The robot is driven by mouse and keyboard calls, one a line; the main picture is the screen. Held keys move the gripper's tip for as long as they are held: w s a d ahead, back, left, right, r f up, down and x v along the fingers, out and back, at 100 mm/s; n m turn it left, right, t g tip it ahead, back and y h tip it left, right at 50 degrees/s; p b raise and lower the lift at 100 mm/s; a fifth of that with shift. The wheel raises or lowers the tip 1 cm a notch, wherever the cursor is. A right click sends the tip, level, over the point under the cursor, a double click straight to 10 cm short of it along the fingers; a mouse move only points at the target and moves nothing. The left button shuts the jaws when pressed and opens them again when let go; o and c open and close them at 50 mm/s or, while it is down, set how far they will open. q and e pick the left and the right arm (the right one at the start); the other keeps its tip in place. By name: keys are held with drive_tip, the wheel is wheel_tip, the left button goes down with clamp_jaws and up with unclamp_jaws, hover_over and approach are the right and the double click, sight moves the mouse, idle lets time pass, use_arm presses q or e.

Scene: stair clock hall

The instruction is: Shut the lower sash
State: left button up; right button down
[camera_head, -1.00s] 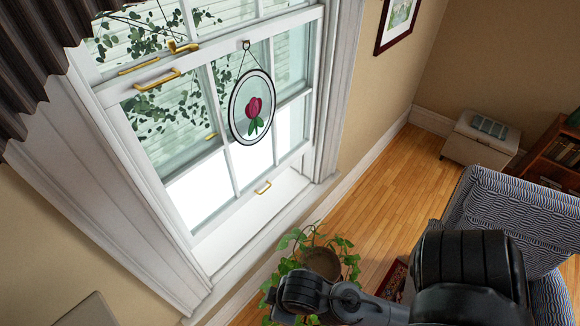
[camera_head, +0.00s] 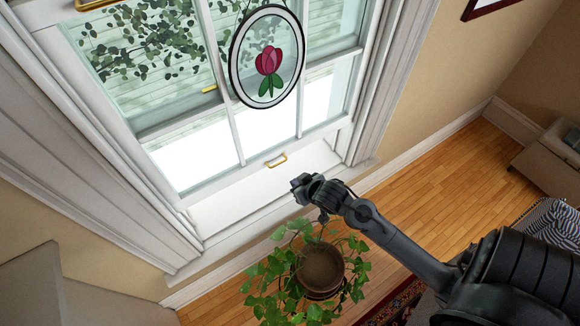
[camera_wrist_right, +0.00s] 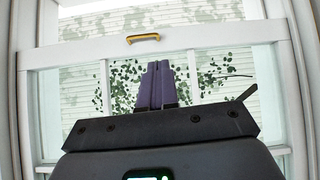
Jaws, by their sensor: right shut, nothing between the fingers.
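The white window's lower sash (camera_head: 245,176) has a small brass lift handle (camera_head: 275,161) on its bottom rail. That rail stands raised above the white sill (camera_head: 235,207), with a gap between them. My right gripper (camera_head: 298,184) is near the sill's front edge, just below and right of the handle in the head view, apart from it. In the right wrist view its dark purple fingers (camera_wrist_right: 155,86) are shut and empty. A brass handle (camera_wrist_right: 143,38) on a white rail shows beyond them, not touched. My left gripper is out of view.
A round stained-glass flower panel (camera_head: 268,62) hangs in front of the panes. A leafy potted plant (camera_head: 322,268) stands below my right forearm, close to the sill. Another brass handle (camera_head: 97,4) is at the top left. Open wooden floor (camera_head: 440,190) lies to the right.

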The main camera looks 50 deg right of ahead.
use_arm(q)
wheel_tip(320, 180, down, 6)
drive_tip(key=b, duration=0.4)
drive_tip(key=shift+b, duration=0.3)
use_arm(e)
drive_tip(key=w+d+f+m+t, duration=0.1)
drive_tip(key=w+d+f, duration=0.9)
drive_tip(key=w, duration=0.4)
drive_tip(key=shift+f+t+h, duration=0.3)
drive_tip(key=shift+f+h, duration=0.1)
drive_tip(key=shift+f, duration=0.45)
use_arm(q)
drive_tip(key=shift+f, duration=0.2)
use_arm(e)
drive_tip(key=shift+f, duration=0.1)
wheel_tip(320, 180, down, 32)
drive_tip(key=b, duration=2)
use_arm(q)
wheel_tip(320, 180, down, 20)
use_arm(e)
drive_tip(key=shift+s, duration=0.1)
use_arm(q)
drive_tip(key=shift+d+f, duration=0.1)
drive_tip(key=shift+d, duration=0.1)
